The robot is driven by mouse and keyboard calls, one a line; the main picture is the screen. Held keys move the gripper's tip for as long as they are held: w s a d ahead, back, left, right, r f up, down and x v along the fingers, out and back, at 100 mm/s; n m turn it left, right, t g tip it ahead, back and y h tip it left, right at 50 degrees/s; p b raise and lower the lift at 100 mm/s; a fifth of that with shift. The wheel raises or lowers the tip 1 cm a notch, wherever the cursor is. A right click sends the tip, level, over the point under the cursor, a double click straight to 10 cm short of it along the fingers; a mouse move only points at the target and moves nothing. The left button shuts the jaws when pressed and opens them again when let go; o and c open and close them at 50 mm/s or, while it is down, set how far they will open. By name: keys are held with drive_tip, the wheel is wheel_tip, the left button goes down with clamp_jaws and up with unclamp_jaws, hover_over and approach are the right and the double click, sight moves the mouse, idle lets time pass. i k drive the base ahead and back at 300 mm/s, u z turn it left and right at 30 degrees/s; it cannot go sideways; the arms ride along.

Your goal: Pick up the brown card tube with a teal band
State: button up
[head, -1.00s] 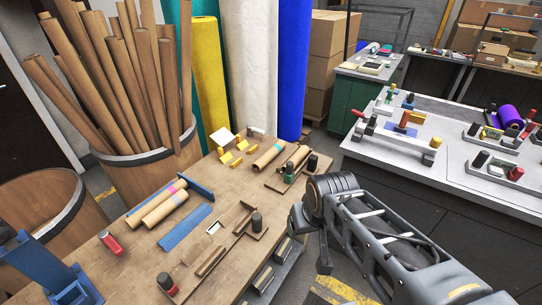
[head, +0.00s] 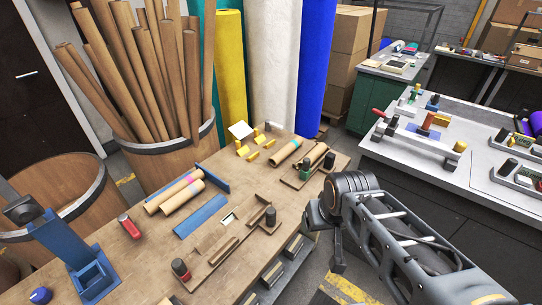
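The brown card tube with a teal band (head: 285,153) lies on the wooden workbench (head: 118,262), towards its far right end. Its teal band is near the upper right end. Another brown tube (head: 313,159) lies in a wooden holder just right of the teal-banded one. My gripper (head: 325,240) is over the bench's right edge, apart from the tubes. Its two dark fingers look spread, with nothing seen between them.
A wooden tray (head: 223,247) with dark-topped tools is at the front edge. A blue strip (head: 201,215) lies mid-bench. A barrel of long tubes (head: 174,165) stands behind.

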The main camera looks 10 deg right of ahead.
sight(277, 158)
drive_tip(key=z, duration=0.05)
drive_tip(key=k, duration=0.5)
drive_tip(key=z, duration=1.55)
drive_tip(key=i, duration=1.4)
drive_tip(key=u, duration=2.75)
drive_tip(key=i, duration=0.5)
